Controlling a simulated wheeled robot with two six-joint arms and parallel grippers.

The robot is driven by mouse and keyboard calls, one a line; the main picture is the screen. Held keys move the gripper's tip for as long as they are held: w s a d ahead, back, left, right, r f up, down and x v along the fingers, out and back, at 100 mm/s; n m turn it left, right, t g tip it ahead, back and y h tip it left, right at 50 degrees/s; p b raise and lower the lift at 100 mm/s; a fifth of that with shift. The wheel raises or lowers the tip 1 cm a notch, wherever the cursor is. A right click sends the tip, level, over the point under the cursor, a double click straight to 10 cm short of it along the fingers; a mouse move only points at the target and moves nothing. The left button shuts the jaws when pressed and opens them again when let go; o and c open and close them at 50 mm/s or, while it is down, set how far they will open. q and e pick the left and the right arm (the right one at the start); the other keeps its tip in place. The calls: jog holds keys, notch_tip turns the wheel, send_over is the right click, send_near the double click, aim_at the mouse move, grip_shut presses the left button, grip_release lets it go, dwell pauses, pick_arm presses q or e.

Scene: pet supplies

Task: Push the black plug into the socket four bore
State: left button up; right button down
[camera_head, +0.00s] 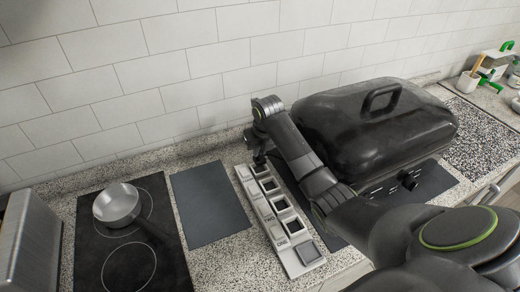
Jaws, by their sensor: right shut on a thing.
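A pale socket block (290,262) lies lengthwise on the counter, with a row of dark square bores and raised labels along its left side. The nearer labels look like ONE and TWO; the farther ones are too small to read surely. My right gripper (260,151) is at the far end of the block, pointing down over the farthest bore. It is shut on the black plug (260,159), of which only a small dark part shows. I cannot tell whether the plug is in the bore or just above it. My left gripper is not in view.
A large black lidded roaster (375,125) stands right of the block, close to my right arm. A dark mat (210,203) lies left of it, then a hob (150,265) with a steel pan (117,204). The tiled wall (190,75) is behind.

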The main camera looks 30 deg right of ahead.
aim_at(260, 159)
pick_arm(q)
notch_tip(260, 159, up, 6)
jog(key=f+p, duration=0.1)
jog(key=p, duration=0.3)
pick_arm(e)
notch_tip(260, 159, up, 6)
jog(key=shift+f, duration=0.25)
pick_arm(q)
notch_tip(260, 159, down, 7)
jog(key=b, duration=0.6)
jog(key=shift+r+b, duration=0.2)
jog(key=shift+b, duration=0.2)
pick_arm(e)
notch_tip(260, 159, down, 7)
jog(key=shift+f, duration=0.1)
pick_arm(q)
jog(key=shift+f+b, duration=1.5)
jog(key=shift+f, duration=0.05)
pick_arm(e)
jog(key=shift+f, duration=1.45)
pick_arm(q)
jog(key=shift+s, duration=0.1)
pick_arm(e)
jog(key=shift+s, duration=0.1)
jog(key=c, duration=1.3)
grip_release()
jog(key=shift+c, duration=0.2)
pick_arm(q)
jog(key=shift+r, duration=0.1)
